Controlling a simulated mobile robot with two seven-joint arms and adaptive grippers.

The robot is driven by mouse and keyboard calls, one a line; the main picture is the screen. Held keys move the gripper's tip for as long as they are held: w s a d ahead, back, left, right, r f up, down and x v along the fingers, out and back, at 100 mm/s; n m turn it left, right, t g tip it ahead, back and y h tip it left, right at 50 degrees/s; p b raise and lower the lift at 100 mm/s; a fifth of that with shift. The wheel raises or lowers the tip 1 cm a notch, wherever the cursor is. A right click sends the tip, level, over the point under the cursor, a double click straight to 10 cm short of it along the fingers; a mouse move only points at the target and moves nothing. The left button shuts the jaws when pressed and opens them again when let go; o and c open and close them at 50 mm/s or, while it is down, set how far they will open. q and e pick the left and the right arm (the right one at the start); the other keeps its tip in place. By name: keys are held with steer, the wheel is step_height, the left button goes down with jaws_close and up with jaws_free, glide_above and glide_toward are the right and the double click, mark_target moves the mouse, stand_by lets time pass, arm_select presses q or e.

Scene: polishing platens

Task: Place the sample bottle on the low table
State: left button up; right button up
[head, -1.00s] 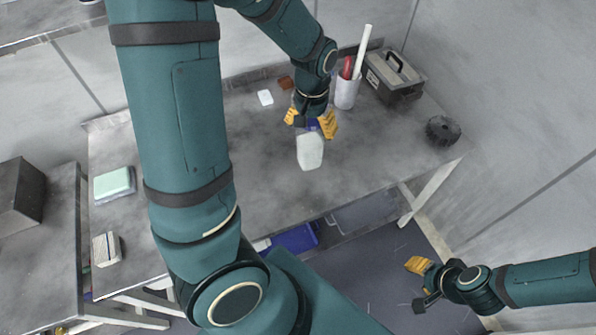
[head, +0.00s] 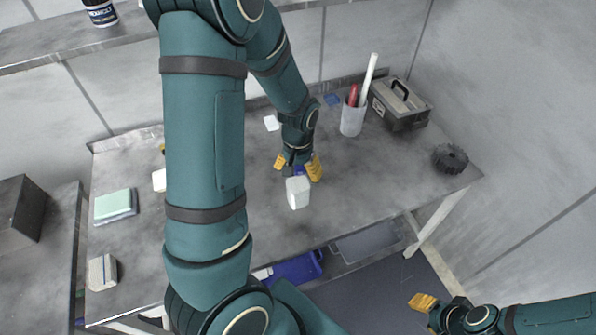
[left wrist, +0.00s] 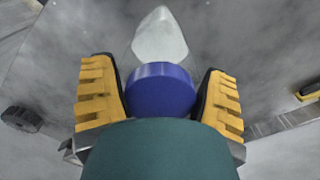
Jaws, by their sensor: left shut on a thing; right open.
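The sample bottle, with a white body (head: 298,194) and a blue cap, is in my left gripper (head: 298,168). In the left wrist view the blue cap (left wrist: 162,90) sits between the two yellow fingers, with the white body (left wrist: 160,37) beyond it. My left gripper is shut on the cap. The bottle is over the middle of the grey worktable (head: 345,215); I cannot tell whether its base touches the top. My right gripper (head: 429,312) is open and empty at the lower right, off the table's front edge.
A white holder (head: 352,120) with rods, a toolbox (head: 400,105) and a black knobbed wheel (head: 450,158) stand at the right. Green-topped sponges (head: 115,205) and a striped block (head: 102,272) lie left. A blue bin (head: 295,269) is below the front edge. Tabletop around the bottle is clear.

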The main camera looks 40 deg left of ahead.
arm_select(q)
steer(key=shift+f, duration=0.2)
steer(key=o, duration=1.2)
steer(key=shift+c, duration=0.2)
steer(key=shift+r, duration=0.5)
step_height(320, 180, up, 11)
steer(key=p, duration=0.3)
steer(key=shift+r, duration=0.15)
